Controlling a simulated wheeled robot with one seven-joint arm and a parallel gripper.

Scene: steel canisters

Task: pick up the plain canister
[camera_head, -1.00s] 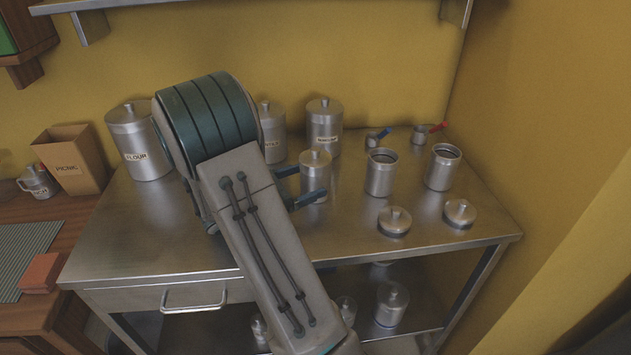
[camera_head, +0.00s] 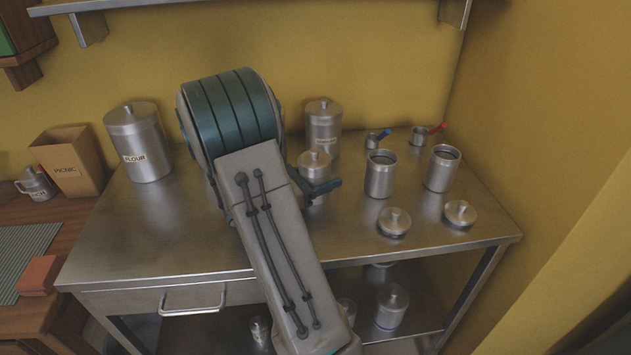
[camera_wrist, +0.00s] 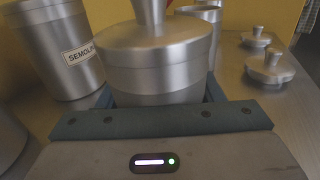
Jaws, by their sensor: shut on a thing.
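The plain canister (camera_head: 314,164) is a small steel canister with a knobbed lid and no label on the side I see. It stands upright near the middle of the steel table. In the wrist view the plain canister (camera_wrist: 153,62) fills the centre, with its lid on and its lower part hidden by my gripper. My gripper (camera_head: 314,190) is shut on the canister's body, below the lid, with a finger on each side. My arm hides part of the gripper in the head view. I cannot tell whether the canister's base touches the table.
A labelled canister (camera_head: 323,128) stands close behind; its label starts "SEMOLI" in the wrist view. A flour canister (camera_head: 140,145) stands at left. Two open canisters (camera_head: 381,175) (camera_head: 442,169) and two loose lids (camera_head: 394,222) (camera_head: 460,213) are at right. The front middle of the table (camera_head: 190,240) is clear.

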